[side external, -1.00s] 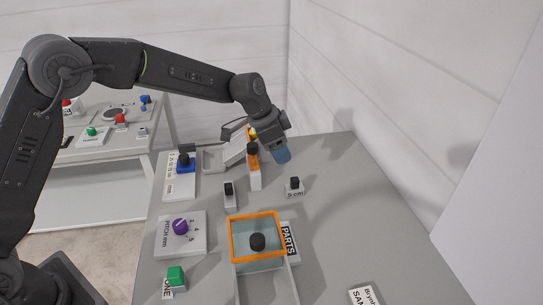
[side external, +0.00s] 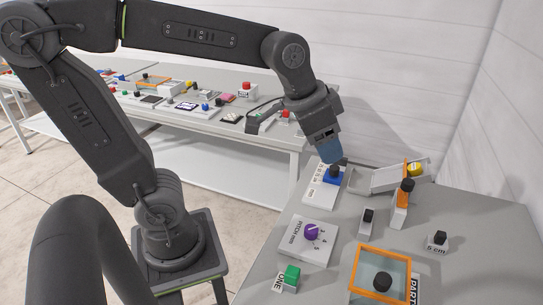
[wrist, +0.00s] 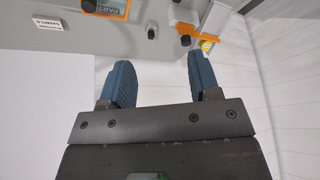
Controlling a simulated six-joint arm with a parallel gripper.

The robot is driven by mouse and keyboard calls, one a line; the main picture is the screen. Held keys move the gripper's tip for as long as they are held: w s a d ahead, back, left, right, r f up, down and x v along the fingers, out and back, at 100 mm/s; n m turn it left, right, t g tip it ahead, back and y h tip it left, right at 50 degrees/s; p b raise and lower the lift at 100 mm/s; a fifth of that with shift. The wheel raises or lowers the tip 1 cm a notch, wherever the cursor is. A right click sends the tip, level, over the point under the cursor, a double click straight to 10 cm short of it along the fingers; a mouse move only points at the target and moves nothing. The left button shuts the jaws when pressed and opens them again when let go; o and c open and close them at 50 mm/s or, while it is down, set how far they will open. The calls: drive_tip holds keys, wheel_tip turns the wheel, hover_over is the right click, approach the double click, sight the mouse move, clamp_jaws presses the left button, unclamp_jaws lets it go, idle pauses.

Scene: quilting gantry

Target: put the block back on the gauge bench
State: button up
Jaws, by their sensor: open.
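A small white block marked 5 cm (side external: 438,243), with a black knob, stands on the grey bench (side external: 480,285) at right. A similar white block (side external: 367,224) stands left of it, and an orange and white block (side external: 402,197) behind. A knobbed white block (wrist: 152,31) shows at the top of the wrist view; I cannot tell which one. My gripper (side external: 331,151) is open, its blue fingers in the air. In the side view it overlaps the blue piece (side external: 333,177) on a scale plate. In the wrist view nothing lies between the fingers (wrist: 160,80). No bench is visibly labelled gauge.
An orange-rimmed clear box (side external: 357,270) with a PARTS label stands at the front. A purple-knobbed PITCH plate (side external: 320,249) and a green block (side external: 292,272) are to its left. A second bench (side external: 170,121) with several items stands behind. A white wall (side external: 430,110) borders the back.

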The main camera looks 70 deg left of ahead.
drive_tip(key=s+a+f+n+y, duration=0.1)
drive_tip(key=s+a+f+n, duration=0.1)
drive_tip(key=s, duration=0.7)
drive_tip(key=shift+a+f+n, duration=0.15)
drive_tip(key=shift+f+n, duration=0.15)
drive_tip(key=shift+s, duration=0.1)
idle(0.5)
